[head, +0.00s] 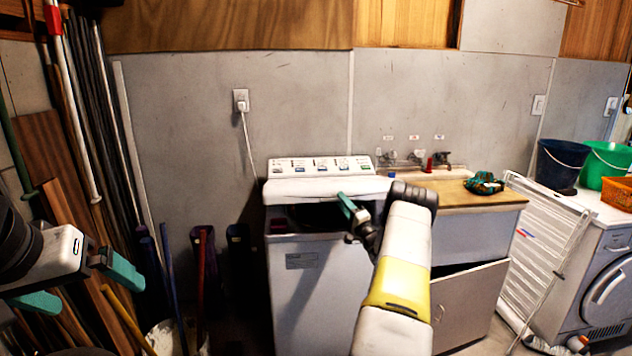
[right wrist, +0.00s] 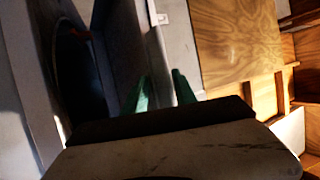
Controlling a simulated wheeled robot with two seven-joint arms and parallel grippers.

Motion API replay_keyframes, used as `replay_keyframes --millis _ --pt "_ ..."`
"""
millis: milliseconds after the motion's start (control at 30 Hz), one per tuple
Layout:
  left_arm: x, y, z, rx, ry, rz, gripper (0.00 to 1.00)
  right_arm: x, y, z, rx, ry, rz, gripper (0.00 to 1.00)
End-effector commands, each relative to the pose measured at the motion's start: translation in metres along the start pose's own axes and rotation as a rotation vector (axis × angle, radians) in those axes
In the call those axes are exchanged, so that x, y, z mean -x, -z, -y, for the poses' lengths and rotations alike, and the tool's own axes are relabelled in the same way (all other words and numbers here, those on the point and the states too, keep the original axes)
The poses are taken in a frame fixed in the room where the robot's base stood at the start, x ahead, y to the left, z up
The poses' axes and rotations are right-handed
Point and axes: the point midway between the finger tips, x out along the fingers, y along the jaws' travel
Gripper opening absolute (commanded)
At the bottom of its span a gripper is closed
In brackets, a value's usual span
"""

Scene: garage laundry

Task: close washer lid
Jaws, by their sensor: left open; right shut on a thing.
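The white washer (head: 310,290) stands against the wall, with a control panel (head: 320,166) at its back. Its lid (head: 322,189) is raised in front of the panel, and the dark tub opening (head: 305,216) shows below it. My right gripper (head: 350,208) is at the lid's right part, over the opening, shut on what looks like the lid edge. In the right wrist view its green fingers (right wrist: 162,92) are partly hidden by the gripper body, so the contact is unclear. My left gripper (head: 85,287) is open and empty at the far left, away from the washer.
A sink cabinet (head: 470,235) with an ajar door (head: 470,305) stands right of the washer. A white folding rack (head: 540,245) and a front-loading machine (head: 600,275) are further right. Poles and boards (head: 75,190) lean at the left.

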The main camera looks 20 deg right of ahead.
Motion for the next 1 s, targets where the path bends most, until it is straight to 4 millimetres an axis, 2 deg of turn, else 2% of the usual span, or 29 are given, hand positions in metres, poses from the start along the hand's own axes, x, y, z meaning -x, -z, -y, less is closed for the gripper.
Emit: replay_keyframes --millis 33,100,433,700,1000 --pt "0.0 0.0 0.0 0.0 0.0 0.0 1.0 0.005 -0.002 -0.013 0.006 0.013 -0.006 0.0" --pt "0.0 0.0 0.0 0.0 0.0 0.0 1.0 0.011 -0.004 -0.025 0.02 0.043 -0.006 0.0" --pt "0.0 0.0 0.0 0.0 0.0 0.0 1.0 0.028 -0.012 -0.063 0.064 0.146 -0.004 0.0" --pt "0.0 0.0 0.0 0.0 0.0 0.0 1.0 0.031 -0.015 -0.075 0.079 0.185 -0.002 0.0" --pt "0.0 0.0 0.0 0.0 0.0 0.0 1.0 0.031 -0.015 -0.076 0.082 0.194 -0.001 0.0"
